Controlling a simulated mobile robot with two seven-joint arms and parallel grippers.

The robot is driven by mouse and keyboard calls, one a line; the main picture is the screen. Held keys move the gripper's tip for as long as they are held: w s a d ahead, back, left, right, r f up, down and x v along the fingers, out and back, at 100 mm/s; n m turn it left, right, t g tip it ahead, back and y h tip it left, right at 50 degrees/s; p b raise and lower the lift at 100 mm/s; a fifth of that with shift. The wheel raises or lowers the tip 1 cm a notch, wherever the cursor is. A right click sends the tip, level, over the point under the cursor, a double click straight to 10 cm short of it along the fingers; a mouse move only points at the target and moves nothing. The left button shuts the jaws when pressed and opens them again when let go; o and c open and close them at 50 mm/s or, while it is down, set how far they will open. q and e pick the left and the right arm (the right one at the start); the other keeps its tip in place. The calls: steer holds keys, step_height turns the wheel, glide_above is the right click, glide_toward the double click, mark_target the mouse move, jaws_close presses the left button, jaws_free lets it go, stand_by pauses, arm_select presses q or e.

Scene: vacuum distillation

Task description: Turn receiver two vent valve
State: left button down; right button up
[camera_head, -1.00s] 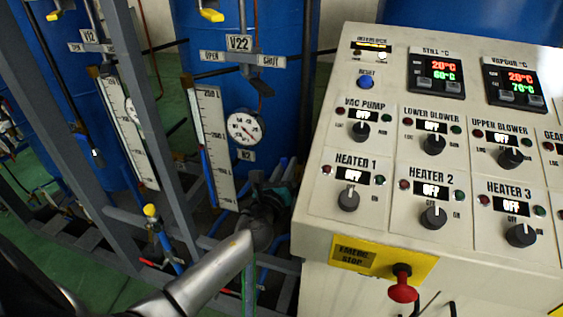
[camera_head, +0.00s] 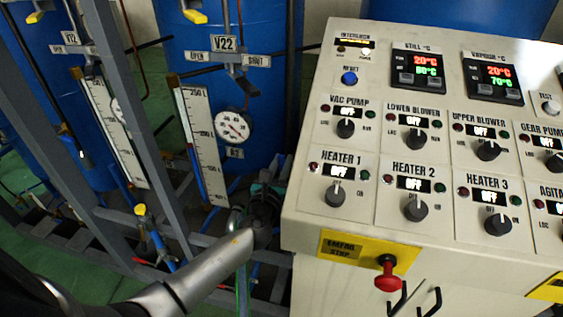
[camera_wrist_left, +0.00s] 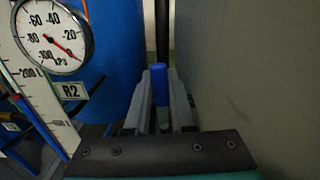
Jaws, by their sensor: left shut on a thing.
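The V22 plate (camera_head: 224,43), with OPEN and SHUT labels, is on the blue receiver (camera_head: 262,95) marked R2. A yellow-tipped handle (camera_head: 193,16) shows above it. My left arm comes in from the lower left, and its gripper (camera_head: 268,190) is low beside the console. In the left wrist view, the gripper (camera_wrist_left: 162,105) is shut on a blue handle (camera_wrist_left: 159,84), which stands upright between the fingers. The handle's lower end is hidden by the gripper. I cannot tell which valve it belongs to. My right gripper is not in view.
The control console (camera_head: 330,210) stands close on the right, with a red emergency stop (camera_head: 388,275) at its front. A round gauge (camera_head: 232,126) and a level scale (camera_head: 201,145) are on the receiver. Grey frame posts (camera_head: 115,130) stand at left, near a yellow-tipped blue lever (camera_head: 140,210).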

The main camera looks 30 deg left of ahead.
arm_select(q)
steer(key=shift+f, duration=0.1)
steer(key=c, duration=0.8)
jaws_free()
steer(key=shift+o, duration=0.2)
steer(key=shift+s, duration=0.1)
steer(key=v, duration=1.5)
steer(key=shift+b, duration=0.45)
steer(key=shift+a, duration=0.1)
